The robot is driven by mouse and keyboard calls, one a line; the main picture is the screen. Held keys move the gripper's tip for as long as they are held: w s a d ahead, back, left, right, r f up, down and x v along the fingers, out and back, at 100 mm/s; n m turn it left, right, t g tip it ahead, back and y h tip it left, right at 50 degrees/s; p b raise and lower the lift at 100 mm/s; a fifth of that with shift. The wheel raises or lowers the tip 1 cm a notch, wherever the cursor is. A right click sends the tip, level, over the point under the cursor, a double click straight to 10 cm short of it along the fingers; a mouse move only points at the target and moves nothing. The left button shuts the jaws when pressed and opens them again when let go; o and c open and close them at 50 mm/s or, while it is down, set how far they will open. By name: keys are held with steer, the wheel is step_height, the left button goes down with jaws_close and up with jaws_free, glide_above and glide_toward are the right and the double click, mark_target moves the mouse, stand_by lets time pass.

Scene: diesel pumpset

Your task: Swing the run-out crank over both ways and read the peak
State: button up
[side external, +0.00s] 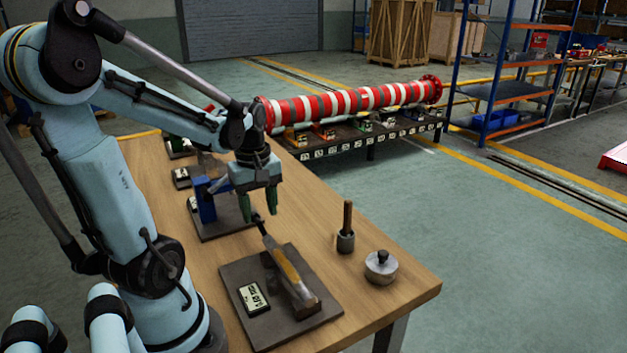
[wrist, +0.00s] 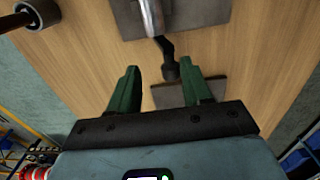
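The run-out crank (side external: 258,222) is a short dark arm with a knob at the far end of a long grey and brass-coloured fixture (side external: 289,276) on a dark base plate (side external: 318,331). The crank also shows in the wrist view (wrist: 171,70), its knob beyond and between my fingertips. A small readout (side external: 253,298) lies on the plate; its digits are too small to read. My gripper (side external: 259,214) has green fingers and is open, pointing down just above the crank knob. In the wrist view my gripper (wrist: 160,74) holds nothing, and I cannot tell whether it touches the knob.
A cup holding an upright rod (side external: 346,240) and a round knobbed metal piece (side external: 381,267) stand right of the plate. A red-and-white striped shaft (side external: 345,102) lies beyond the wooden table (side external: 410,284).

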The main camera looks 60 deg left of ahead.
step_height(320, 180, up, 12)
steer(key=w+d+f+m+t, duration=0.3)
steer(key=w+d+f+m, duration=0.1)
steer(key=d+m, duration=0.5)
steer(key=w+d+f+m+t, duration=0.3)
steer(key=d+m+t, duration=0.1)
steer(key=d+m, duration=0.45)
steer(key=shift+w+d+f+m+g, duration=0.15)
steer(key=shift+w+d+m+g, duration=0.1)
steer(key=shift+w+m+g, duration=1.3)
steer(key=shift+w+d+f+m+g, duration=0.2)
steer(key=shift+w+m+g, duration=0.65)
steer(key=shift+w+m, duration=1.35)
steer(key=shift+w+d+f+m+g, duration=0.1)
steer(key=shift+w+d+m+g, duration=0.15)
steer(key=shift+w+m+g, duration=1.3)
steer(key=shift+w+m+t, duration=0.25)
steer(key=shift+m+t, duration=0.1)
